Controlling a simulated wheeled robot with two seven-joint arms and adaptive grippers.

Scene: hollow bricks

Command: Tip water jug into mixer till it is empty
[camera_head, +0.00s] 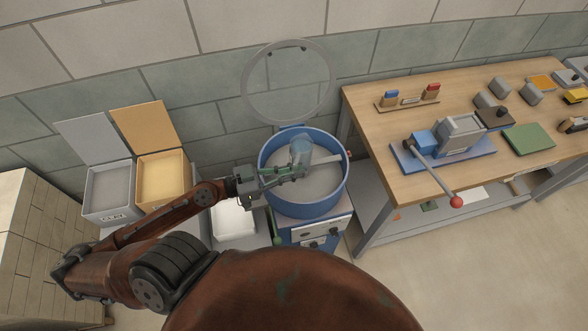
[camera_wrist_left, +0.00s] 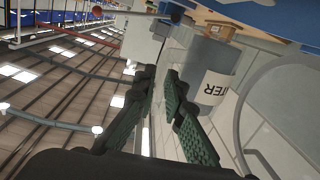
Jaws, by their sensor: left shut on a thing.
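The blue mixer (camera_head: 341,190) is an open round drum on a blue and grey base in the middle of the head view. My left gripper (camera_head: 297,172) reaches in over the drum from the left and is shut on the clear bluish water jug (camera_head: 301,148). The jug is over the drum, close to its back half, and looks tilted. In the left wrist view the grey jug (camera_wrist_left: 203,60) shows beyond the green finger pads (camera_wrist_left: 165,110), with part of its label, "TER", turned round. I cannot tell how much water is in it. My right gripper is not in view.
The mixer's round lid (camera_head: 335,80) stands open against the wall behind. A grey clay bin (camera_head: 110,205) and a yellow bin (camera_head: 162,195) stand open to the left. A white container (camera_head: 234,222) is low beside the mixer. A wooden workbench (camera_head: 395,180) with a lever press stands close to the right.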

